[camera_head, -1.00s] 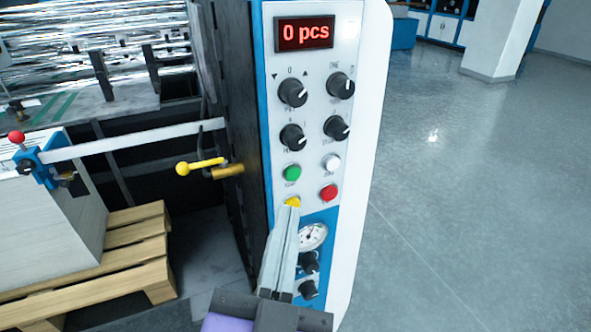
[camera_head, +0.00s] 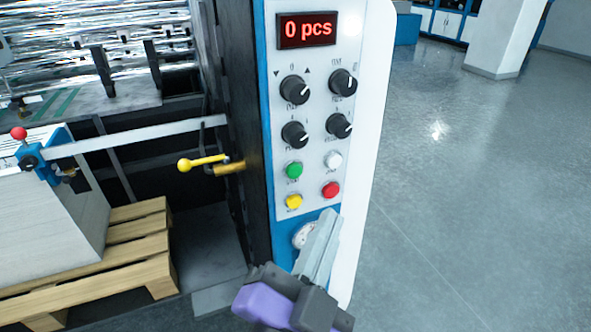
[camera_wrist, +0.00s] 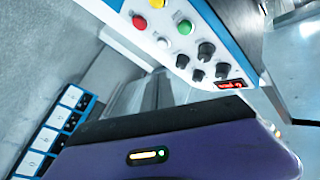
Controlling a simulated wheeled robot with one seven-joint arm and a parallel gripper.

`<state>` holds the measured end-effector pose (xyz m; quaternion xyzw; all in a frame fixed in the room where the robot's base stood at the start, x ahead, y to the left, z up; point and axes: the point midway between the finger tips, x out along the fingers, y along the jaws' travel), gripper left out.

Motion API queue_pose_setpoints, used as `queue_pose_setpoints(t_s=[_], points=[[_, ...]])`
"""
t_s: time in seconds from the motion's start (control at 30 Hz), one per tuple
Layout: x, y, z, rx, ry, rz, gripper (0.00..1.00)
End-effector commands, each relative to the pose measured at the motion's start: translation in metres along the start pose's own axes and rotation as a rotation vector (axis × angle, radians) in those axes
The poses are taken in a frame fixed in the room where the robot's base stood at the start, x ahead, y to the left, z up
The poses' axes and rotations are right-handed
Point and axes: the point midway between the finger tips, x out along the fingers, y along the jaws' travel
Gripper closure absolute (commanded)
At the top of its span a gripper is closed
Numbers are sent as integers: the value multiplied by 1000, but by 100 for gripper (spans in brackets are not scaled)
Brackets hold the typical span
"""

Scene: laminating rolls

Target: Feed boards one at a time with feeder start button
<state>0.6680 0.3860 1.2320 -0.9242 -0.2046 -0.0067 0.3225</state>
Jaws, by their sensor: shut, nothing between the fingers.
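The machine's control panel (camera_head: 312,130) carries a display (camera_head: 306,30) reading "0 pcs". Below its knobs sit a green button (camera_head: 294,170), a white button (camera_head: 333,159), a yellow button (camera_head: 293,202) and a red button (camera_head: 330,190). Their labels are too small to read. My gripper (camera_head: 328,214) is shut and empty, its tips just below the red button and apart from the yellow one. The wrist view also shows the red button (camera_wrist: 139,22), green button (camera_wrist: 184,27) and white button (camera_wrist: 163,42); the fingertips are hidden there.
A gauge (camera_head: 303,234) is partly hidden behind my gripper. A yellow-handled lever (camera_head: 202,162) sticks out left of the panel. A stack of boards (camera_head: 55,235) stands on a wooden pallet (camera_head: 140,240) at left. The floor at right is clear.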

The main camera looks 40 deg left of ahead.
Motion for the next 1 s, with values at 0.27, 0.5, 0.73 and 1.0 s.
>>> queue_pose_setpoints(t_s=[0.27, 0.5, 0.73, 1.0], points=[[26, -20, 18, 1, 0, -1, 100], [44, -31, 34, 3, 1, 0, 100], [52, -38, 39, 1, -1, -1, 100], [52, -39, 38, 0, -1, -1, 100]])
